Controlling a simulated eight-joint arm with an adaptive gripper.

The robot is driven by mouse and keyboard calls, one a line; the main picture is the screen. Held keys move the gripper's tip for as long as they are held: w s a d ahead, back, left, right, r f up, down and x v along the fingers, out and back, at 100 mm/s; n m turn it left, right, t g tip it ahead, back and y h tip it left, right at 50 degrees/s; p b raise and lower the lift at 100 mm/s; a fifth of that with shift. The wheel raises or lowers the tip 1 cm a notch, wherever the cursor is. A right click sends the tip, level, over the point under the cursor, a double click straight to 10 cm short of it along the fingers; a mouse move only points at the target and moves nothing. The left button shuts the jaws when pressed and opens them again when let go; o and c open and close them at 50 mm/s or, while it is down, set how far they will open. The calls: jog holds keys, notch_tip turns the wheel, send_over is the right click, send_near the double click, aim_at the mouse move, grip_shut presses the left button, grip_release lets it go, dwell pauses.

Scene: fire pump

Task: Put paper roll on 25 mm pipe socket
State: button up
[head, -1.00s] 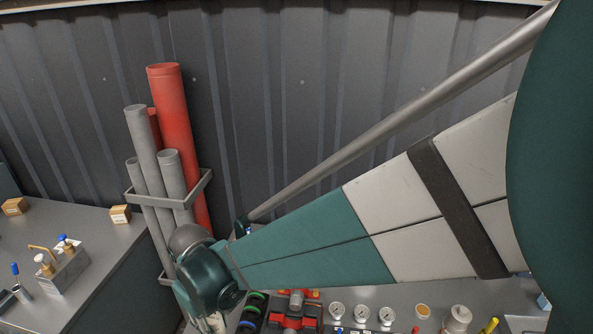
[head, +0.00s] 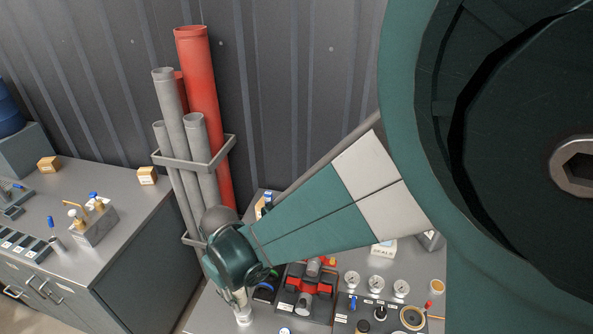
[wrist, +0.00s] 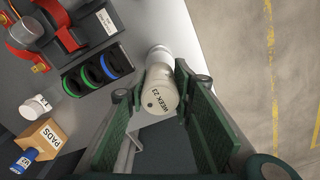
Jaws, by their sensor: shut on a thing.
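The paper roll (wrist: 160,97), a pale cylinder marked "WEEK 23", is between the green fingers of my gripper (wrist: 161,88) in the wrist view. My gripper is shut on it. Another pale round piece (wrist: 158,52) shows just beyond the roll, at the bench edge. It may be the 25 mm pipe socket, but I cannot read a label on it. I cannot tell whether the roll touches it. In the head view my gripper (head: 240,298) points down at the bench's left end, with a whitish cylinder (head: 244,317) below it.
A tray with green and blue rings (wrist: 103,68) is close left of the roll in the wrist view. A PADS box (wrist: 42,138) and a white jar (wrist: 36,108) are farther left. Tall pipes (head: 200,90) stand in a rack behind my wrist. Open floor (wrist: 270,60) lies right.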

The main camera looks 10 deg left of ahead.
aim_at(240, 301)
jog(key=shift+f, duration=0.15)
jog(key=shift+f, duration=1.95)
jog(key=shift+f, duration=0.15)
jog(key=o, duration=0.9)
jog(key=shift+r, duration=6.2)
